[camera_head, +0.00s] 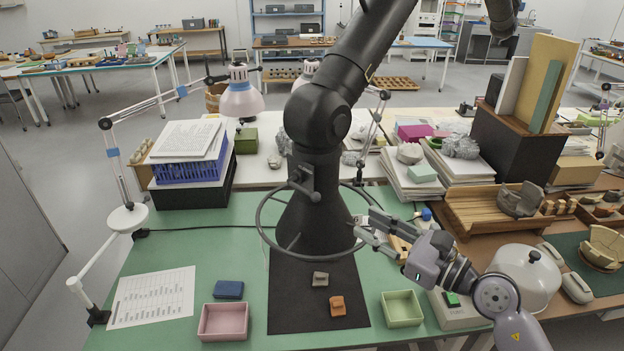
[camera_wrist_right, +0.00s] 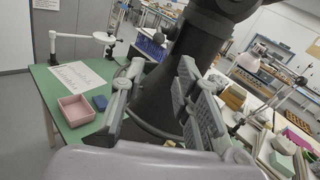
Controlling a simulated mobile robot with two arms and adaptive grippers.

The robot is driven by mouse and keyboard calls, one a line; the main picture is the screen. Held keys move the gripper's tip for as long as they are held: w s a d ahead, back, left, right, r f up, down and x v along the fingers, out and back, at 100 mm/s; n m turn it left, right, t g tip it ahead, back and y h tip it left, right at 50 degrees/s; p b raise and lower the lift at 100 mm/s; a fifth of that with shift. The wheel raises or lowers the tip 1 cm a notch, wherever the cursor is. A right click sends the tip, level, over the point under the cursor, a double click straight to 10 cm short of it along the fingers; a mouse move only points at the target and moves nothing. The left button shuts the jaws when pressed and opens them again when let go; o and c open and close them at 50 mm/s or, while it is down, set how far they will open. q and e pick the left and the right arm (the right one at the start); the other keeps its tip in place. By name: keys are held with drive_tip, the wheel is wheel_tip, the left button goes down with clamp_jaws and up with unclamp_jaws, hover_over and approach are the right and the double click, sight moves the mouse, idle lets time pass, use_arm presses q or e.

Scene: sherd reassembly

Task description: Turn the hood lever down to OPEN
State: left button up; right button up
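The black extraction hood (camera_head: 315,215) hangs from a thick black jointed arm at the middle of the bench, its wide mouth low over a dark mat. A small grey lever-like fitting (camera_head: 303,181) sits on the hood's neck; I cannot read any marking on it. My right gripper (camera_head: 365,224) is open and empty, to the right of the hood's lower part, its fingers pointing left toward it. My left gripper is not in view.
A thin dark ring (camera_head: 262,205) circles the hood. Two sherds lie on the black mat (camera_head: 290,315), between a pink tray (camera_head: 223,335) and a green tray (camera_head: 402,323). A white dome (camera_head: 525,275) stands by my right arm. A lamp (camera_head: 241,98) stands behind left.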

sight(315, 197)
drive_tip(key=p+x, duration=0.4)
drive_tip(key=x, duration=1.1)
drive_tip(key=shift+a+p, duration=0.1)
drive_tip(key=shift+p, duration=0.3)
drive_tip(key=shift+w+a, duration=0.4)
drive_tip(key=shift+w, duration=0.05)
drive_tip(key=c, duration=0.7)
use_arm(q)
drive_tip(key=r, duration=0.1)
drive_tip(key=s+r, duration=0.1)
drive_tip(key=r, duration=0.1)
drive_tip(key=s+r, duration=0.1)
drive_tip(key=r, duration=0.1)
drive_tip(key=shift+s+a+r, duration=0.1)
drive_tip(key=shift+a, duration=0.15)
use_arm(e)
drive_tip(key=shift+f, duration=0.1)
